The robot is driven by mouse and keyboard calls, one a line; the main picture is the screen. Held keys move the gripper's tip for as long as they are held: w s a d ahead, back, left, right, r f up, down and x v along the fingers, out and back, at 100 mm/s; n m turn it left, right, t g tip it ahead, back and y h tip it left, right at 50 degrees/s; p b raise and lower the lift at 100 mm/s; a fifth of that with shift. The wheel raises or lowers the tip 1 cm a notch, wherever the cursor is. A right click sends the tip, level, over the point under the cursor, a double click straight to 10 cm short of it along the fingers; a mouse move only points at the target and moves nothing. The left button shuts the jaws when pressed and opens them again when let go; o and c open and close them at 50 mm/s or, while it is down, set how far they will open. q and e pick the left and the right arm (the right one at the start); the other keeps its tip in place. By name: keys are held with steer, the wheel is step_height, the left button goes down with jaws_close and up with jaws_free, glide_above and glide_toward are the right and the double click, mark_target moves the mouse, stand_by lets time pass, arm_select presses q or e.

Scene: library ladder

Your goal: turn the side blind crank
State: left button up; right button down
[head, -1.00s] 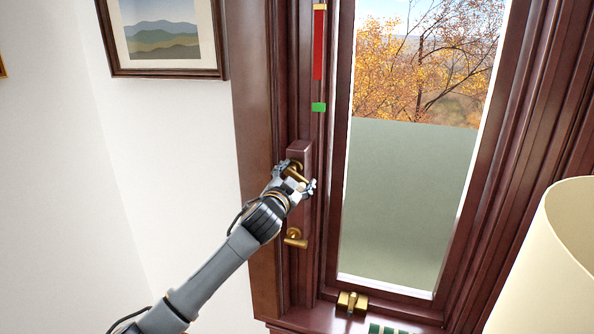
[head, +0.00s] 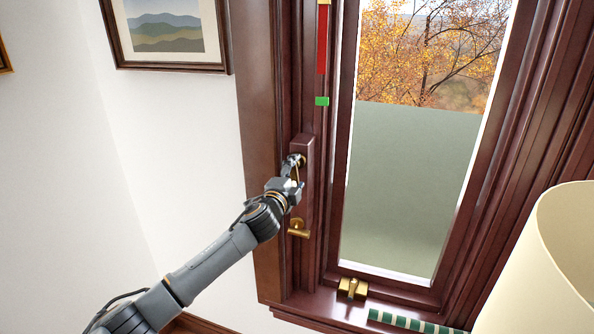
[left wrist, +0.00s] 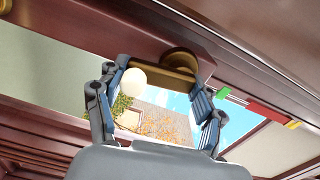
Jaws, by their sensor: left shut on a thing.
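The upper brass crank (left wrist: 165,72) sits on a dark wooden block on the window's left frame. In the head view my left gripper (head: 295,176) is at this crank and hides most of it. In the left wrist view its two fingers (left wrist: 160,80) stand at either end of the brass handle, shut on it. The grey-green blind (head: 410,190) covers the lower part of the window. My right gripper is in neither view.
A strip with a red bar (head: 322,40) and a green marker (head: 322,101) runs up the frame above the block. A brass latch (head: 352,288) is on the window's bottom frame. A cream lampshade (head: 545,265) stands at the right. A framed picture (head: 170,30) hangs at the left.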

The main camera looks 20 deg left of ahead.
arm_select(q)
steer(key=shift+a+f+m, duration=0.1)
steer(key=shift+m, duration=0.5)
steer(key=shift+f, duration=0.1)
steer(key=o, duration=1.2)
steer(key=s, duration=1.2)
steer(key=shift+a, duration=0.25)
